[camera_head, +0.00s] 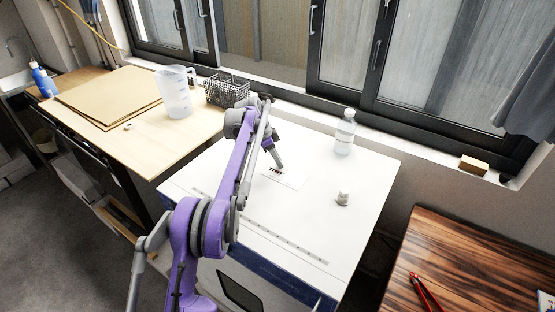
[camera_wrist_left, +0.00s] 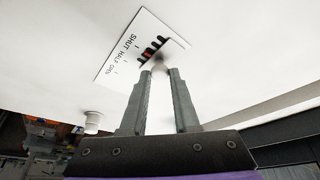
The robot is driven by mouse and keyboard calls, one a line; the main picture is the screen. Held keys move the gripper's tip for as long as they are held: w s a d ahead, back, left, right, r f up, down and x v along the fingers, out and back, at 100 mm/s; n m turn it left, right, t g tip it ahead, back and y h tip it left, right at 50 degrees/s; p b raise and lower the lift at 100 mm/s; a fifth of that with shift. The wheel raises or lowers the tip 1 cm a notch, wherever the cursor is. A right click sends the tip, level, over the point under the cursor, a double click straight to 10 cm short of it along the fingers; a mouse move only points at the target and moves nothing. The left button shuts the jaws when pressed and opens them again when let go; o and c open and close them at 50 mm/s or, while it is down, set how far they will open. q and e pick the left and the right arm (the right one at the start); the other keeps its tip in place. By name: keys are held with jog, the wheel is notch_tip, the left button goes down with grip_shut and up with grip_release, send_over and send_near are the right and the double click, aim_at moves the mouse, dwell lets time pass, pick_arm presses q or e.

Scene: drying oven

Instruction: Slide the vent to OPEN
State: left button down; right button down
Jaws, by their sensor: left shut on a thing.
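The vent plate (camera_head: 287,177) is a white label on the white oven top. In the left wrist view the vent plate (camera_wrist_left: 120,62) reads SHUT, HALF and OPEN beside a row of dark slots (camera_wrist_left: 152,48) with a bit of red among them. A small pale knob (camera_wrist_left: 160,66) stands at the slots. My left gripper (camera_head: 280,164) reaches down to the plate. In the left wrist view my left gripper (camera_wrist_left: 161,72) has its fingertips closed on both sides of the knob. I cannot tell exactly which mark the knob is at. My right gripper is out of view.
A jug (camera_head: 175,92) and wire basket (camera_head: 227,90) stand behind left. A dark wooden table (camera_head: 450,265) is at right.

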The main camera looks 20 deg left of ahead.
pick_arm(q)
jog(key=d, duration=0.4)
jog(key=s+d, duration=0.1)
jog(key=d, duration=0.1)
jog(key=shift+d, duration=0.2)
jog(key=c, duration=0.7)
grip_release()
